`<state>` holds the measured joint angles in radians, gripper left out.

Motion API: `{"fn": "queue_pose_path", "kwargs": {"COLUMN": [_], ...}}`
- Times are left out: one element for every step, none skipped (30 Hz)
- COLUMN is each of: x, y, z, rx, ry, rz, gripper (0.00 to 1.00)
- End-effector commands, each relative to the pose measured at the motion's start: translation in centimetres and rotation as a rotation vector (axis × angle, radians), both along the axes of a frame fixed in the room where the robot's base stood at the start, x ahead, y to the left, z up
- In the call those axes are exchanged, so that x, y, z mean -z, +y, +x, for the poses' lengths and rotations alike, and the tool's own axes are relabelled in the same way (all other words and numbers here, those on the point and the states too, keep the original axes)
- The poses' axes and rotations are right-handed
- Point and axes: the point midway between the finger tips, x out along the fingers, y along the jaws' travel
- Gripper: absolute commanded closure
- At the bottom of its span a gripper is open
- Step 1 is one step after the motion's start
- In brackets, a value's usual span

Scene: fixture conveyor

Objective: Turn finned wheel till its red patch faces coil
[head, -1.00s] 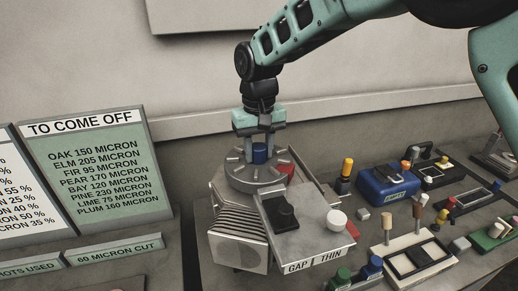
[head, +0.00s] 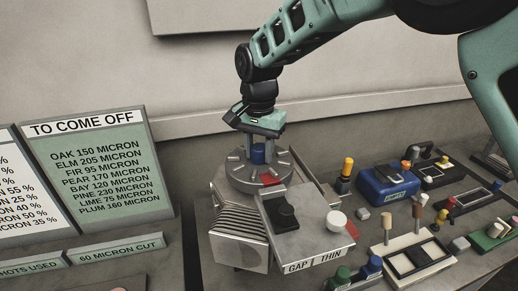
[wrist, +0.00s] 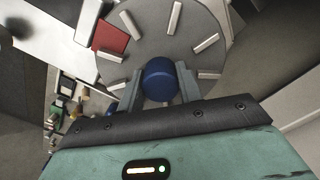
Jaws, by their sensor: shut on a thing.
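The finned wheel (head: 241,172) is a flat grey disc with raised radial fins and a blue knob (head: 258,156) at its centre. Its red patch (head: 271,180) is on the near side of the rim, slightly right of centre, towards the plate with the black block. In the wrist view the red patch (wrist: 110,38) is at the wheel's upper left. My gripper (head: 258,142) comes from above, shut on the blue knob (wrist: 159,79), one finger each side. A ribbed block (head: 236,222) below the wheel at front left may be the coil; I cannot be sure.
A black block (head: 285,217) and a white knob (head: 336,220) stand on the sloping plate close to the wheel. A blue box (head: 388,187) and several pegs are to the right. A lettered board (head: 100,175) stands at the left.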

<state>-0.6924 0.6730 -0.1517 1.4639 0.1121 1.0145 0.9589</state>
Motion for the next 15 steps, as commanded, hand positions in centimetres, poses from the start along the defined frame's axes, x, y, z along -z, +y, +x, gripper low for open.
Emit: {"fn": "queue_pose_path", "kwargs": {"x": [-0.27,-0.28,-0.27,-0.27,-0.27,-0.27,-0.27,-0.27,-0.27,-0.28,-0.27,-0.27,-0.28,-0.28,-0.28], "y": [-0.02,-0.02,-0.01,-0.01,-0.01,-0.01,-0.01,-0.01,-0.01,-0.01,-0.01,-0.01,-0.02,-0.02,-0.02], "z": [0.18,0.19,0.19,0.18,0.19,0.2,0.2,0.21,0.21,0.21,0.22,0.22,0.22,0.22,0.23], "rx": [0.015,0.024,0.034,0.039,0.044,0.05,0.054,0.057,0.06,0.061,0.062,0.062,0.063,0.063,0.062], "ry": [-0.006,-0.006,-0.006,-0.006,-0.006,-0.007,-0.007,-0.008,-0.008,-0.008,-0.008,-0.008,-0.008,-0.008,-0.008], "rz": [0.001,0.001,0.001,0.001,0.001,0.002,0.002,0.002,0.002,0.002,0.002,0.002,0.002,0.002,0.002], "gripper": [1.0,1.0,1.0,1.0,1.0,1.0,1.0,1.0,1.0,1.0,1.0,1.0,1.0,1.0,1.0]}}
